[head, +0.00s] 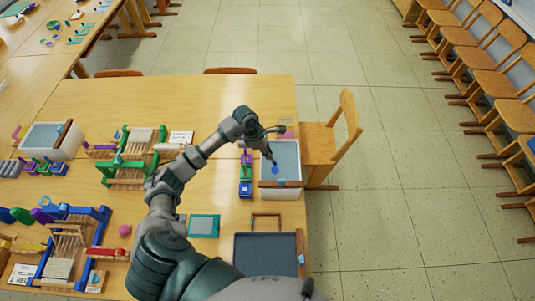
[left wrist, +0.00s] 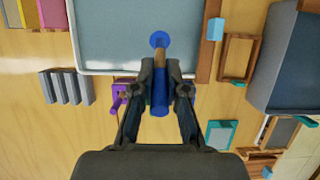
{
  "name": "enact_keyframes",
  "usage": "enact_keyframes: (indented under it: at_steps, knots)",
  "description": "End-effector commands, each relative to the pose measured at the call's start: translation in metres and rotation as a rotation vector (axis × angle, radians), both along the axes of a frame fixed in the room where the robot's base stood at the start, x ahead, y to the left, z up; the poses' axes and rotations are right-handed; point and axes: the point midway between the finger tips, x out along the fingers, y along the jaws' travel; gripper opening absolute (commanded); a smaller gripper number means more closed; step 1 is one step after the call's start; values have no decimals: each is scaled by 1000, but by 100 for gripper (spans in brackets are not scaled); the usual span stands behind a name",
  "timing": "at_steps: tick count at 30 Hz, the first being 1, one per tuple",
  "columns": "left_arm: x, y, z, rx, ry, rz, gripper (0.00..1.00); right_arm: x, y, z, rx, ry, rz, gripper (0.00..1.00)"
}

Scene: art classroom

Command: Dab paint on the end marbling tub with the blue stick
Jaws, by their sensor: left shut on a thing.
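The end marbling tub (head: 290,155) is a white tray of grey liquid at the right end of the table, with a wooden strip along its near edge. My left gripper (head: 270,155) is over this tub. In the left wrist view, my left gripper (left wrist: 160,82) is shut on the blue stick (left wrist: 160,105), which has a blue handle and a wooden shaft. A round blue spot (left wrist: 160,40) shows at the shaft's far end, over the grey surface of the tub (left wrist: 110,40). I cannot tell whether it is the tip or paint. My right gripper is out of view.
Small coloured paint pots (head: 245,175) stand left of the tub. A wooden frame (head: 265,215) and a dark tray (head: 262,255) lie nearer me. Weaving looms (head: 130,170) and another tub (head: 45,137) are farther left. A chair (head: 325,145) stands at the table's right edge.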

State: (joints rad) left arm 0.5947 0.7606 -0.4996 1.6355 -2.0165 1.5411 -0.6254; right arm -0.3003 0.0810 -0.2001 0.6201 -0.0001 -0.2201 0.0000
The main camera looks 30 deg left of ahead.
Motion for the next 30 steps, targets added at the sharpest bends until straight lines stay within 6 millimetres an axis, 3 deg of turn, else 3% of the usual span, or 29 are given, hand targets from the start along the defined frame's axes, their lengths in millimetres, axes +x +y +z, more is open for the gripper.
enact_keyframes:
  at_steps: [16, 30]
  knots:
    - [0, 0, 50, 1, -2, 0, 0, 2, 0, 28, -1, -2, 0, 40]
    - [0, 0, 52, 0, 0, 0, 0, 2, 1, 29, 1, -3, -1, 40]
